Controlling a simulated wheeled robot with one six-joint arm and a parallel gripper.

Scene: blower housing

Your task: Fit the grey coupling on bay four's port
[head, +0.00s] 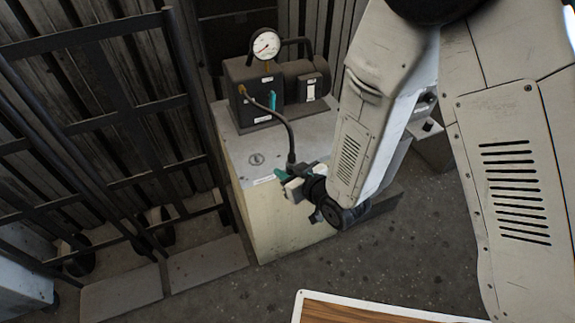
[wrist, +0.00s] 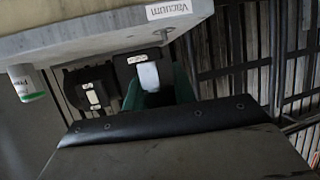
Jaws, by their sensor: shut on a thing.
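In the head view my gripper (head: 291,177), with teal fingers, is shut at the end of a dark hose (head: 285,122). The grey coupling (head: 292,166) appears to be at this hose end, between the fingers, and is mostly hidden. The gripper is beside the upper front right edge of a pale cabinet (head: 262,215). The hose curves up to a brass fitting on a dark pump (head: 262,88) with a round gauge (head: 265,46). In the wrist view a teal finger (wrist: 184,84) shows behind my dark gripper body. I cannot make out bay four's port in either view.
The wrist view shows a plate edge with an upside-down "Vacuum" label (wrist: 169,9) and a white-and-green labelled cylinder (wrist: 27,84). A dark metal rack (head: 110,110) stands left of the cabinet. A wooden-topped surface (head: 370,312) is at the bottom. Concrete floor lies between.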

